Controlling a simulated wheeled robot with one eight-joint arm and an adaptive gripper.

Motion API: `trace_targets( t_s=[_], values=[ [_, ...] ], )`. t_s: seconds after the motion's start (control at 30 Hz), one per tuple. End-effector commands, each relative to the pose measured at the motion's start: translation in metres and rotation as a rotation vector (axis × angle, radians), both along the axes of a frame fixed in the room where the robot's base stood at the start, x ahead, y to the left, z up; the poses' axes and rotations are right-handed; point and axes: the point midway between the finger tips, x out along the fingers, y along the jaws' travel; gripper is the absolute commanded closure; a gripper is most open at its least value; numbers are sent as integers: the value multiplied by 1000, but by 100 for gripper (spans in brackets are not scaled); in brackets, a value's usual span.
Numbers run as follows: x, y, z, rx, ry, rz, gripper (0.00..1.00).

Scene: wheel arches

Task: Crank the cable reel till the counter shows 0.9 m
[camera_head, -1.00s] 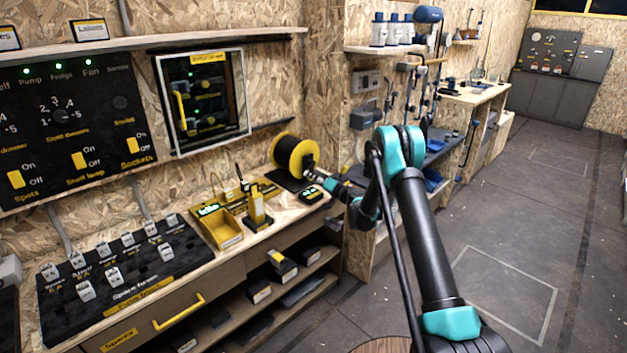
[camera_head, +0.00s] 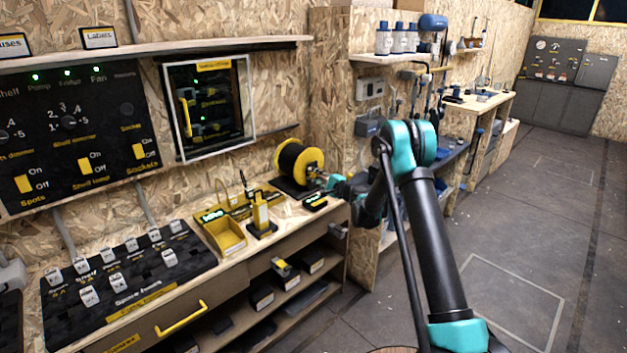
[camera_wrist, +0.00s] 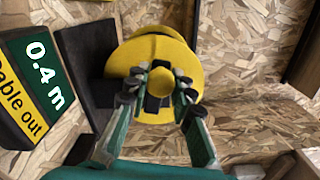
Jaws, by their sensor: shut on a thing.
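The cable reel (camera_head: 299,160) stands at the right end of the bench, a drum with yellow flanges and black cable. In the wrist view its yellow flange (camera_wrist: 197,66) faces me. My gripper (camera_wrist: 160,88) is shut on the reel's crank handle (camera_wrist: 161,80), whose round yellow end shows between the fingers. The crank arm behind it is mostly hidden. The counter (camera_wrist: 38,75) stands left of the reel and reads 0.4 m, with "Cable out" on a yellow band below. In the head view the counter (camera_head: 315,201) is too small to read.
A yellow bin (camera_head: 226,236) and a yellow device on a stand (camera_head: 262,214) are on the bench left of the reel. A wooden partition (camera_head: 335,110) rises behind the reel. The floor (camera_head: 510,230) to the right is open.

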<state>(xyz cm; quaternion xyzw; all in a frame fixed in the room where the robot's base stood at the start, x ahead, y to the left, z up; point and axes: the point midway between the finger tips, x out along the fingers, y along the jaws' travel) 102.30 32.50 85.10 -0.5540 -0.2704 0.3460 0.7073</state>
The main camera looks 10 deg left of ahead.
Motion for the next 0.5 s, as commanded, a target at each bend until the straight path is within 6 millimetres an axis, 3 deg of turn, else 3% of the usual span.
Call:
trace_targets(
  t_s=[0.5],
  values=[
    [8,-8,20,231,297,-3,100]
  ],
)
